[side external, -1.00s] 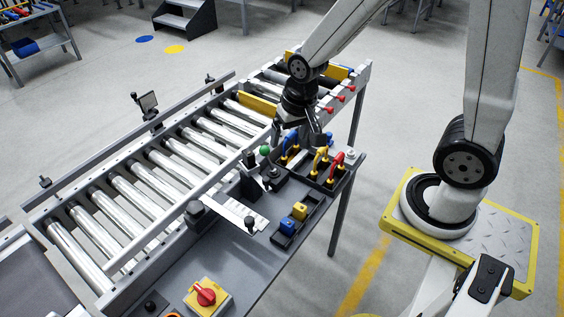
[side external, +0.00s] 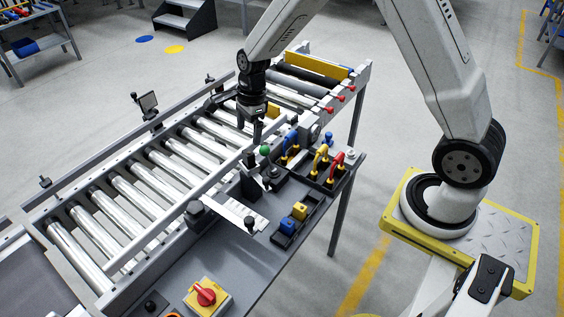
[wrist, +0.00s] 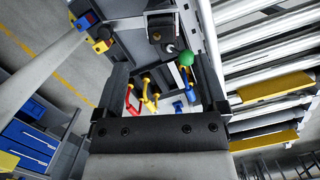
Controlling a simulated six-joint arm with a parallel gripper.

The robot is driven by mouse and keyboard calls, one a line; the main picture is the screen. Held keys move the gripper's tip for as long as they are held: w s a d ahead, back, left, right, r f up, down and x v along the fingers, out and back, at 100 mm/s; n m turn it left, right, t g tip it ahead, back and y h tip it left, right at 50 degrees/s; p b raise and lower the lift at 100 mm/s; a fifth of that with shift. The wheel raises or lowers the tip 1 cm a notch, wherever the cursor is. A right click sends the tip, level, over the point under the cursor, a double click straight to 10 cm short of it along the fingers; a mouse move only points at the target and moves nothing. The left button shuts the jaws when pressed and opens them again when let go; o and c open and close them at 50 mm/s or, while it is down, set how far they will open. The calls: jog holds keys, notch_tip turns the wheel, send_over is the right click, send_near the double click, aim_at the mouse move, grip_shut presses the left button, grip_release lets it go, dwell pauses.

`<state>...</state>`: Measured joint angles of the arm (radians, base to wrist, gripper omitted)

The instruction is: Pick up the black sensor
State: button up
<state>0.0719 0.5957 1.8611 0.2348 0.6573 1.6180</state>
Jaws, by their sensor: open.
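A small dark block, which looks like the black sensor (side external: 271,173), sits on the grey side bench beside the green ball knob. In the wrist view the black sensor (wrist: 161,28) shows at the top, beyond my fingertips. Its outline is hard to separate from the dark parts around it. My gripper (side external: 256,137) hangs above the conveyor's near edge, left of and higher than the block. In the wrist view my gripper (wrist: 164,65) has its fingers spread with nothing held between them.
The green ball knob (side external: 265,150) stands close below my gripper. A dark tray of coloured-handled tools (side external: 318,168) lies to the right. A tray with blue and yellow blocks (side external: 293,218) is nearer. The roller conveyor (side external: 150,195) runs along the left; a red rotary switch (side external: 206,297) is in front.

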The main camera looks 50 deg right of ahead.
aim_at(248, 152)
jog(key=shift+w, duration=0.1)
jog(key=shift+f, duration=0.1)
jog(key=shift+a+f, duration=0.15)
jog(key=shift+f, duration=1.1)
jog(key=shift+f, duration=0.15)
jog(key=shift+w+a+f, duration=0.1)
jog(key=shift+f, duration=1.15)
jog(key=shift+a+f, duration=0.1)
jog(key=shift+f, duration=1.1)
grip_shut()
